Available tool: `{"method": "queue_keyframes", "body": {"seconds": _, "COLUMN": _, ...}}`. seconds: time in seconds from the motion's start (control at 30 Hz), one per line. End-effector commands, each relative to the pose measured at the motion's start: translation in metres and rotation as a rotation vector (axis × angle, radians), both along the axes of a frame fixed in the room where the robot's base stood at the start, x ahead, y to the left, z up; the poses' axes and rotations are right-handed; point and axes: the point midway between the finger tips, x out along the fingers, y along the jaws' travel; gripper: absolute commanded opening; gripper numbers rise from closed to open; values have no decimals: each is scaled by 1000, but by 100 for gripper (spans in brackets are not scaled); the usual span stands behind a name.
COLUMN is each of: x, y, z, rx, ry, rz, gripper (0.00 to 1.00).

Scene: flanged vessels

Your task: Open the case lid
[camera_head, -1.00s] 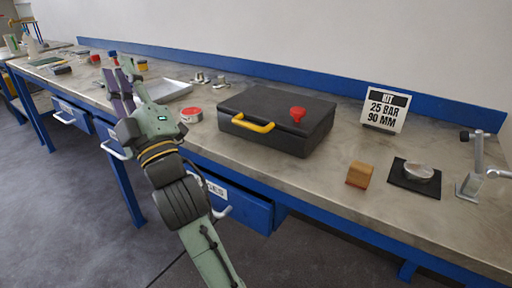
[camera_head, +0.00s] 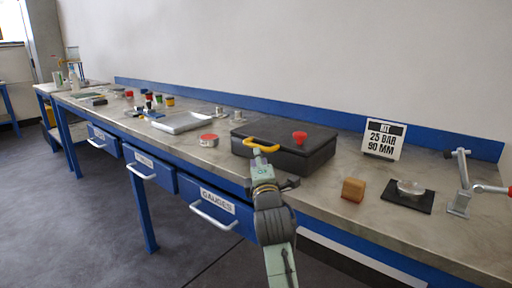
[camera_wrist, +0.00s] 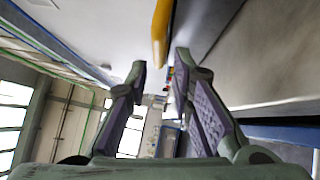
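The black case (camera_head: 310,153) lies closed on the workbench, with a red knob (camera_head: 299,138) on its lid and a yellow handle (camera_head: 262,146) on its front side. My gripper (camera_head: 259,160) is at the front of the case, just below the yellow handle in the head view. In the wrist view my gripper (camera_wrist: 160,85) has its two fingers apart with nothing between them. The yellow handle (camera_wrist: 161,35) shows beyond and above the fingertips there, and the dark case side (camera_wrist: 195,25) is to the right. I cannot tell whether a finger touches the handle.
The bench top (camera_head: 335,205) also holds a red round tin (camera_head: 209,140), a metal tray (camera_head: 181,123), a wooden block (camera_head: 353,189), a black pad (camera_head: 407,197) with a metal disc and a sign (camera_head: 383,138). A drawer (camera_head: 215,208) with a handle is below the front edge.

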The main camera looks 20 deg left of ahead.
Motion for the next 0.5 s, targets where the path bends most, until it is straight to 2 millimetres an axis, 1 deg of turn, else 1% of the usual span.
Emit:
{"method": "queue_keyframes", "body": {"seconds": 0.03, "x": 10, "y": 5, "z": 4, "rx": 0, "ry": 0, "rz": 0, "gripper": 21}}
{"method": "queue_keyframes", "body": {"seconds": 0.2, "x": 38, "y": 18, "z": 9, "rx": 1, "ry": 0, "rz": 0, "gripper": 21}}
{"method": "queue_keyframes", "body": {"seconds": 0.4, "x": 59, "y": 28, "z": 11, "rx": 1, "ry": -1, "rz": -1, "gripper": 21}}
{"method": "queue_keyframes", "body": {"seconds": 0.5, "x": 63, "y": 30, "z": 11, "rx": 2, "ry": -2, "rz": 0, "gripper": 21}}
